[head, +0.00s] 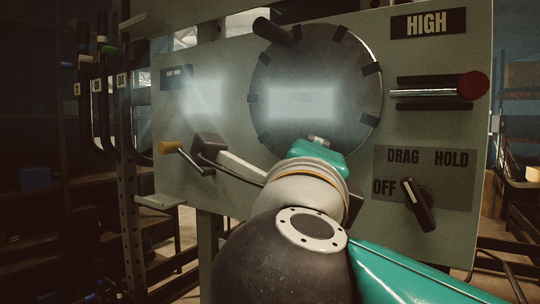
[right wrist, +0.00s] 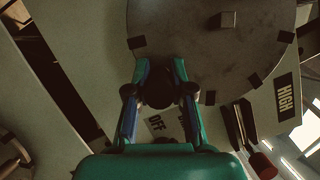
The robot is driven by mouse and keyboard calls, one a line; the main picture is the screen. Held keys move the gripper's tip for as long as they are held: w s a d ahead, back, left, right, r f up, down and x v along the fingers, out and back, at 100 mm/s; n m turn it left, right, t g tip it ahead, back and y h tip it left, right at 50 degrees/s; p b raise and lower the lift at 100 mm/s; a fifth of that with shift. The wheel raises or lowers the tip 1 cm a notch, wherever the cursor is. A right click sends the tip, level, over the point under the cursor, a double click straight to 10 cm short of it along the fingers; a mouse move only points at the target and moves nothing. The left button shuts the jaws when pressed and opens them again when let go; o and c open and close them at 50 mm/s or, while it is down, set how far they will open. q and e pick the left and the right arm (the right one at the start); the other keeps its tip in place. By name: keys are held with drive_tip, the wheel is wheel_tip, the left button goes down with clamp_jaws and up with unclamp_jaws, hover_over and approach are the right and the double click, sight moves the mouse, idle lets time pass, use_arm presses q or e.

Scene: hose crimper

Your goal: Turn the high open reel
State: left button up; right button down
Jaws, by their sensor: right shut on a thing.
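In the right wrist view the disc (right wrist: 200,55) fills the top. My right gripper (right wrist: 160,82) is shut on a dark round grip (right wrist: 157,93) at the disc's edge. In the head view my right arm covers the lower rim and hides the fingers and that grip. My left gripper is in neither view.
A red-knobbed lever (head: 472,86) is right of the reel. A selector knob (head: 416,204) marked OFF, DRAG and HOLD sits at lower right.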

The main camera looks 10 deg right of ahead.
drive_tip(key=shift+s+d+r+m, duration=0.3)
drive_tip(key=shift+d+r, duration=0.1)
drive_tip(key=shift+d, duration=0.1)
idle(0.6)
drive_tip(key=c, duration=1.4)
unclamp_jaws()
drive_tip(key=shift+c, duration=0.2)
drive_tip(key=o, duration=0.4)
drive_tip(key=shift+s+d, duration=0.1)
drive_tip(key=shift+s, duration=0.1)
drive_tip(key=shift+a+f, duration=0.1)
drive_tip(key=shift+a, duration=0.1)
drive_tip(key=shift+v, duration=3.65)
